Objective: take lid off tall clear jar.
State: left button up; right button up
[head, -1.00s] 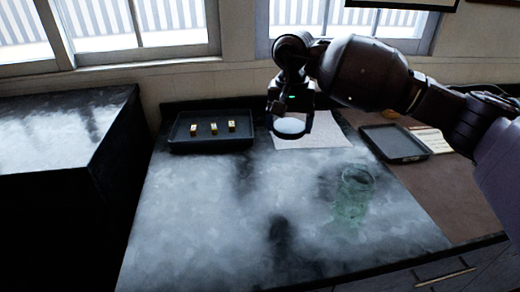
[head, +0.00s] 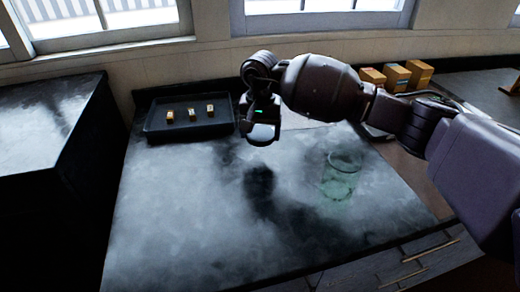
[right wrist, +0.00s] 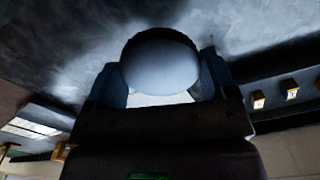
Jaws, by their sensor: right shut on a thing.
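The tall clear jar (head: 341,178), tinted green, stands upright on the dark marbled counter, right of centre in the head view. Its top looks open. My right gripper (head: 262,138) is above the counter, to the left of the jar and apart from it. It is shut on a round, pale lid (right wrist: 160,65), which shows between its fingers in the right wrist view. In the head view the lid is mostly hidden by the gripper. My left gripper is not in view.
A dark tray (head: 160,133) with several small yellowish blocks (head: 191,114) sits at the back left. Several orange-brown boxes (head: 396,76) stand at the back right. A pale sheet lies partly behind my right arm. The counter's front and middle are clear.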

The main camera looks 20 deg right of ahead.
aim_at(260, 157)
jog(key=shift+f, duration=3.15)
jog(key=shift+f, duration=0.15)
jog(key=o, duration=0.9)
jog(key=shift+o, duration=0.2)
